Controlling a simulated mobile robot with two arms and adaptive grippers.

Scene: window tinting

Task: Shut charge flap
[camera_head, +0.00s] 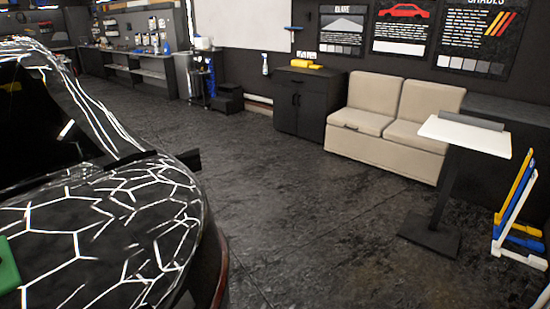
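A black car with a white web-like line pattern (95,240) fills the left side of the head view. Its dark window opening and a pillar show at the upper left. I cannot make out a charge flap on the part of the car in view. Neither of my grippers shows.
Open dark floor (290,215) lies right of the car. A beige sofa (385,115), a black cabinet (308,100) and a white-topped stand (465,135) stand beyond it. Coloured folding frames (520,205) are at the right. A green object (8,268) is at the left edge.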

